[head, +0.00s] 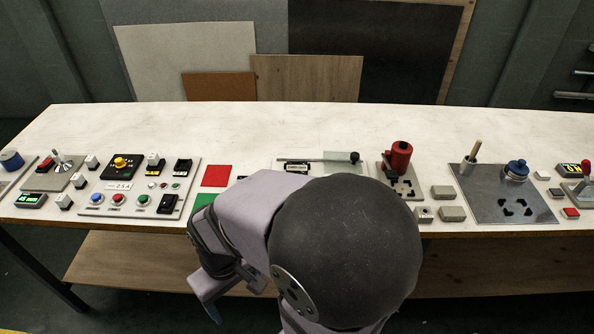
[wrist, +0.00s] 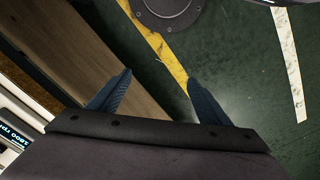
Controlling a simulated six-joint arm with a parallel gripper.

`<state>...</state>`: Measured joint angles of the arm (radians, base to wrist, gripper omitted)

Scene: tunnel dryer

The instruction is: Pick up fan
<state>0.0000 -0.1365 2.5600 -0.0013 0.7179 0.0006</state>
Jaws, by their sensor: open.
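I cannot pick out a fan with certainty in either view. My gripper (head: 210,298) hangs in front of the table's front edge, left of centre in the head view, pointing down toward the floor. In the wrist view the two blue fingers of my gripper (wrist: 158,78) are spread apart with only floor and a board edge between and behind them. It is open and holds nothing. My arm hides the middle front part of the table, so anything lying there is out of sight.
The white table (head: 330,118) carries a control panel (head: 135,187), a red square (head: 216,176), a green square (head: 203,201), a red device (head: 398,158) and a grey plate (head: 500,208) with a blue-topped part (head: 516,170). The table's back strip is clear. A wooden shelf (head: 480,262) lies below.

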